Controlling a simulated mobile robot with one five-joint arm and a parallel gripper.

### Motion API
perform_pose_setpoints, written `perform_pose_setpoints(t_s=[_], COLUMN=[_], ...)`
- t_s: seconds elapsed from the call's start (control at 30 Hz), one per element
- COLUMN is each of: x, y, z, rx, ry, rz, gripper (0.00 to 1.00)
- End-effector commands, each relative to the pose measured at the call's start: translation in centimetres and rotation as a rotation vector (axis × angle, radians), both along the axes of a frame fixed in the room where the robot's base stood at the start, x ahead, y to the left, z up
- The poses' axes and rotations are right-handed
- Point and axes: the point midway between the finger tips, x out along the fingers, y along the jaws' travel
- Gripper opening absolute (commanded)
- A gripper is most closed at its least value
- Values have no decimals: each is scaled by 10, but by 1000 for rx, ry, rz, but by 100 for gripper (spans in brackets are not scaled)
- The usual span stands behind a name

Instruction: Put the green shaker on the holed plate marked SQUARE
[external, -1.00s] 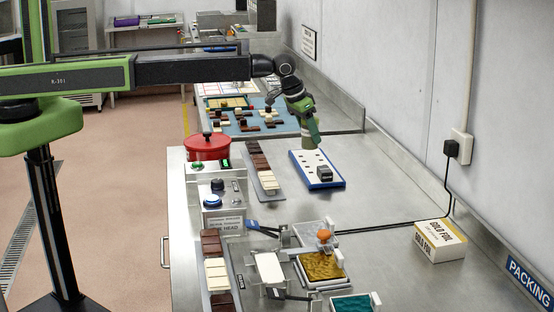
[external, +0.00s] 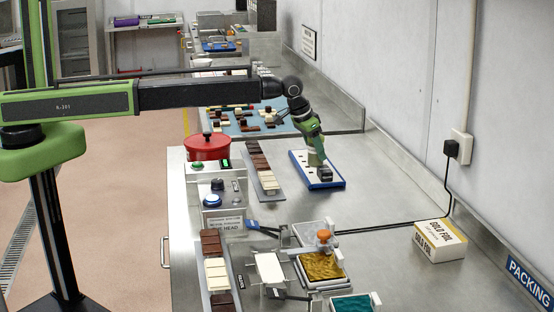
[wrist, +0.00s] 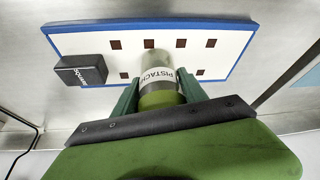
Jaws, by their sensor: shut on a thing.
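The green shaker (wrist: 158,99) has a white band whose readable letters begin PISTACH. My gripper (wrist: 159,87) is shut on it, one green finger on each side. The shaker's pale end points at the white holed plate (wrist: 229,56), which has a blue edge and square dark holes. A black block with white lettering (wrist: 80,70) sits at the plate's left edge in the wrist view; its word is hard to read. In the external view my gripper (external: 314,150) is over the plate (external: 301,165), behind the block (external: 325,173). I cannot tell whether the shaker touches the plate.
A blue mat with small pieces (external: 240,128) is behind. A gold foil box (external: 440,240) stands at right. The bench between plate and box is clear.

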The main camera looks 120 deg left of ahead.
Motion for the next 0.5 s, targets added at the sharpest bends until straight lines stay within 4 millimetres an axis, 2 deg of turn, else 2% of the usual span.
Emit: perform_pose_setpoints(t_s=[0.13, 0.17, 0.2, 0.33, 0.5], x=[0, 0, 0, 0, 0], y=[0, 0, 0, 0, 0], z=[-4, -3, -2, -2, -2], rx=[0, 0, 0, 0, 0], ry=[0, 0, 0, 0, 0], rz=[0, 0, 0, 0, 0], gripper=[4, 51, 56, 72, 72])
